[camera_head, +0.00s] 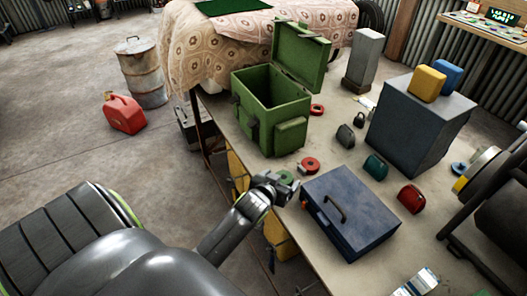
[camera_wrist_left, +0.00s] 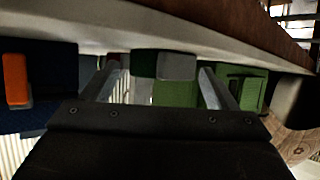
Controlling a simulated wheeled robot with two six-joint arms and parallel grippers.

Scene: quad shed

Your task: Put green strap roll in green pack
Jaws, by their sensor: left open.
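The green strap roll (camera_head: 286,177) lies on the workbench near its front edge, between the green pack and the blue toolbox. The green pack (camera_head: 285,133) stands upright with its lid (camera_head: 301,55) raised and its top open. My left gripper (camera_head: 285,187) is open, right at the roll and partly covering it. In the left wrist view, the open fingers (camera_wrist_left: 160,85) have dark green (camera_wrist_left: 143,63) and grey shapes between and beyond them; I cannot tell whether they touch the roll. Green pack parts (camera_wrist_left: 240,88) show to the right there. My right gripper is not identifiable.
The blue toolbox (camera_head: 350,213) lies right of my left gripper. A red roll (camera_head: 310,165) lies close behind the green one, another red roll (camera_head: 317,110) beside the pack. A grey box (camera_head: 415,125) and several small coloured items occupy the bench's right side.

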